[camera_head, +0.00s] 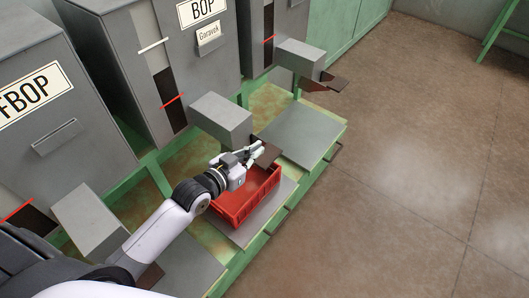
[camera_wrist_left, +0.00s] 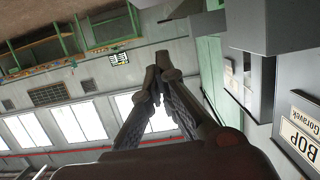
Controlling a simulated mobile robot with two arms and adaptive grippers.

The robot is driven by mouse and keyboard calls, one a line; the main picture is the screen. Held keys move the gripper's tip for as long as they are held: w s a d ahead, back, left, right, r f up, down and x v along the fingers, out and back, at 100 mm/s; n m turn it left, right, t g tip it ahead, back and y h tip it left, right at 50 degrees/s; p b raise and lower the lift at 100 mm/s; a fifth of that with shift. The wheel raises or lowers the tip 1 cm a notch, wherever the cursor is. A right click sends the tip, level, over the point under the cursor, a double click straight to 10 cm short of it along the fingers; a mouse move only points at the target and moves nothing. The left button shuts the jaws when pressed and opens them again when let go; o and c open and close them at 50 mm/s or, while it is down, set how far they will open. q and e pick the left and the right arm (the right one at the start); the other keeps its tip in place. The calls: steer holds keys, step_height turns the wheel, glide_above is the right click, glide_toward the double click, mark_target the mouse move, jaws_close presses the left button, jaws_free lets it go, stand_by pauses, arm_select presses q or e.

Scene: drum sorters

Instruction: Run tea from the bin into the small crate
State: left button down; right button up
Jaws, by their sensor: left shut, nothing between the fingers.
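The grey bin labelled BOP (camera_head: 185,50) stands in the middle of a row, and its label also shows upside down in the left wrist view (camera_wrist_left: 301,141). Its box-shaped grey spout (camera_head: 222,118) juts out at the front, with a dark brown plate (camera_head: 267,154) at the outlet. The small red crate (camera_head: 238,212) sits below on a grey platform; the part of its floor that shows is bare red. My left gripper (camera_head: 257,150) is shut and empty beside the spout and plate; contact cannot be told. Its closed fingertips show in the left wrist view (camera_wrist_left: 156,72).
A bin labelled FBOP (camera_head: 75,120) with its own spout (camera_head: 88,220) stands at left. Another spout (camera_head: 300,58) juts out farther back. A bare grey platform (camera_head: 305,133) lies right of the crate. The brown floor (camera_head: 420,150) at right is clear.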

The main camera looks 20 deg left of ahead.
mark_target(265, 161)
arm_select(q)
steer(key=x, duration=0.4)
steer(key=shift+r, duration=0.1)
step_height(265, 161, down, 3)
steer(key=shift+w+r, duration=0.15)
steer(key=shift+w, duration=0.05)
steer(key=shift+f, duration=0.8)
arm_select(e)
steer(key=shift+s+a+r, duration=0.1)
steer(key=shift+s+r, duration=0.2)
steer(key=shift+s, duration=0.3)
arm_select(q)
steer(key=shift+s, duration=0.1)
